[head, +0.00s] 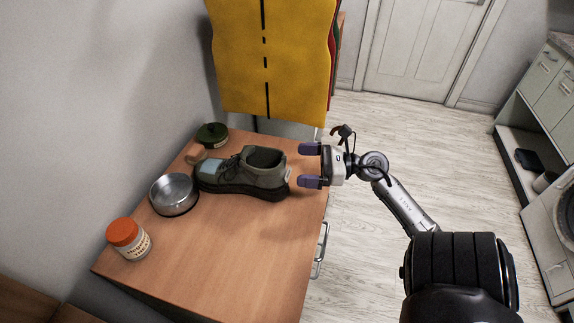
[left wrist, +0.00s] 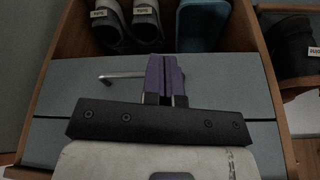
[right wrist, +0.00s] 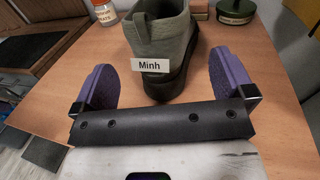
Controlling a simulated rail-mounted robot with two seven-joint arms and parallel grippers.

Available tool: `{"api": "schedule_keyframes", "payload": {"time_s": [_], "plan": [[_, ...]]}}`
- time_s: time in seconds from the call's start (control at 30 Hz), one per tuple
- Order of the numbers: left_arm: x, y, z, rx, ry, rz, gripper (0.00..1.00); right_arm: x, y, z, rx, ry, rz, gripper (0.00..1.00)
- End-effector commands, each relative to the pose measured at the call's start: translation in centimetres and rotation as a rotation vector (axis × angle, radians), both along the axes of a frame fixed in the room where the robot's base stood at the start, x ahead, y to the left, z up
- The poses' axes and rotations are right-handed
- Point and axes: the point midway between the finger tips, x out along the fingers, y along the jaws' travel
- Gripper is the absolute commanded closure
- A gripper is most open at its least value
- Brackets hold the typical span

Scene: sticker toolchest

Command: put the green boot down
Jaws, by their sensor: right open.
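The green boot (head: 258,172) stands upright on the wooden top of the chest (head: 250,245), its toe pointing left. In the right wrist view its heel (right wrist: 160,35) faces me and bears a white label reading "Minh". My right gripper (head: 310,166) is open just right of the heel, its purple fingers apart and clear of the boot. My left gripper (left wrist: 165,78) shows only in the left wrist view. Its purple fingers are together beside a metal drawer handle (left wrist: 120,77); whether they hold the handle is unclear.
A metal bowl (head: 174,193), an orange-lidded jar (head: 128,239) and a dark green tin (head: 212,135) stand along the left of the top. The front middle is clear. In the left wrist view, labelled shoes (left wrist: 125,25) and a blue item (left wrist: 203,25) lie in an open compartment.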

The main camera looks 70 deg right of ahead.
Motion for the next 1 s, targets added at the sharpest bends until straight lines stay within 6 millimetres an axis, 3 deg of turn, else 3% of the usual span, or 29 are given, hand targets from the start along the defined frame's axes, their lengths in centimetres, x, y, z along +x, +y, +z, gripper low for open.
{"api": "schedule_keyframes", "payload": {"time_s": [0.2, 0.4, 1.0], "plan": [[0.0, 0.1, -0.5, 0.004, 0.0, -0.002, 1.0, -2.4, -0.8, -0.1, 0.0, 0.0, -0.001, 0.0], [0.0, 0.1, -0.6, 0.003, 0.001, -0.001, 0.81, -3.2, -1.1, 0.0, -0.001, 0.0, 0.0, 0.0], [0.0, -0.3, -0.5, -0.01, 0.0, 0.007, 0.25, -3.3, -1.1, 0.0, -0.001, 0.0, 0.0, 0.0]]}}
